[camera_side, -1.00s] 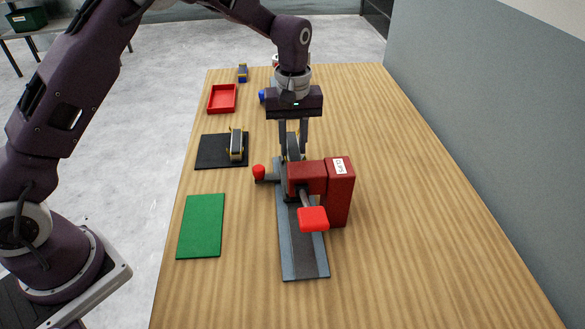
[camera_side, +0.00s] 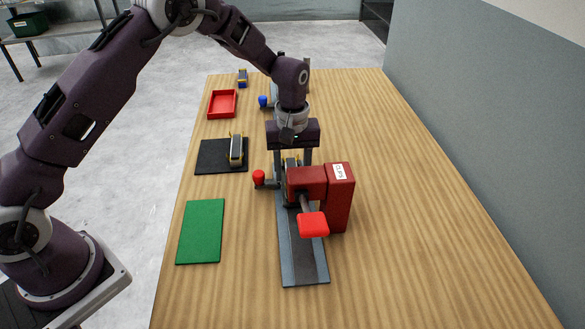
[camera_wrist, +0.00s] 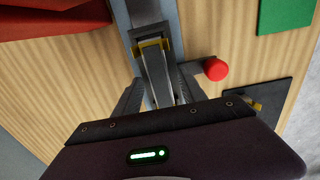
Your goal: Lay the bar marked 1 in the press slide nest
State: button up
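A dark bar with yellow ends (camera_wrist: 157,75) lies lengthwise on the grey press slide (camera_side: 304,262), behind the red press (camera_side: 341,200). No number on it is legible. My gripper (camera_side: 293,160) is low over the slide. Its fingers stand on either side of the bar with narrow gaps, as the wrist view (camera_wrist: 162,92) shows. The fingers and the press hide most of the bar and its nest in the side view. A second similar bar (camera_side: 236,150) lies on the black mat (camera_side: 208,157).
A green mat (camera_side: 201,231), a red tray (camera_side: 222,104), another small block (camera_side: 242,78) and a blue knob (camera_side: 263,101) stand around. The table's right side is clear.

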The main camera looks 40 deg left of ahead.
notch_tip(320, 180, up, 12)
jog(key=shift+r, duration=0.2)
jog(key=s+a+r+m+t, duration=0.2)
jog(key=s+r+m, duration=0.1)
jog(key=s+r, duration=0.95)
jog(key=s+a+f+m+t, duration=0.1)
jog(key=s+m+t, duration=0.2)
jog(key=s, duration=1.6)
jog(key=m, duration=0.3)
jog(key=shift+s+a+t, duration=0.25)
jog(key=shift+t, duration=0.05)
